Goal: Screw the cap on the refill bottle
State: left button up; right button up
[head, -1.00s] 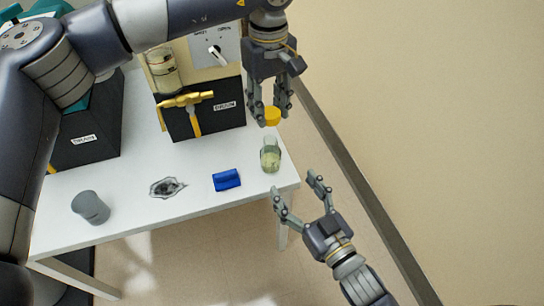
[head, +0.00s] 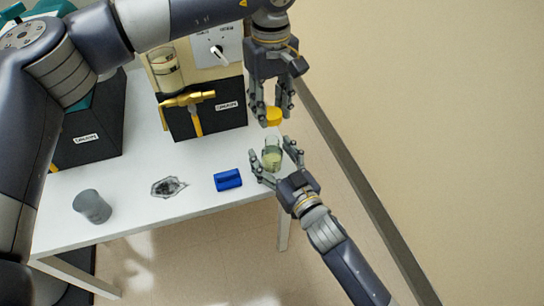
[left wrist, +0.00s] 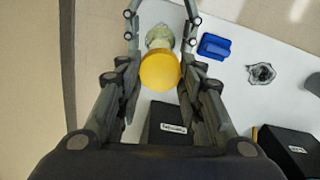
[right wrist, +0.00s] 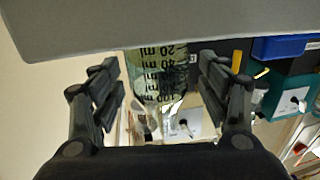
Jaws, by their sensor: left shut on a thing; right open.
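The refill bottle (head: 272,156) is a clear vessel with pale green liquid, standing near the right edge of the white table. It also shows between the fingers in the right wrist view (right wrist: 157,75), with black ml marks. The yellow cap (head: 273,117) is held by my left gripper (head: 272,113), above and apart from the bottle. In the left wrist view the cap (left wrist: 160,71) hides part of the bottle (left wrist: 160,37). My right gripper (head: 277,165) is open, with a finger on either side of the bottle. I cannot tell whether they touch it.
A blue block (head: 228,180), a dark-rimmed torn patch (head: 168,187) and a grey cup (head: 92,206) are on the white table (head: 130,215). A black labelled box (head: 215,118) with a yellow handle (head: 188,99) stands behind.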

jog(key=c, duration=1.6)
pick_arm(q)
jog(key=shift+f, duration=2.45)
jog(key=shift+f, duration=0.9)
jog(key=shift+f, duration=0.6)
pick_arm(e)
grip_shut()
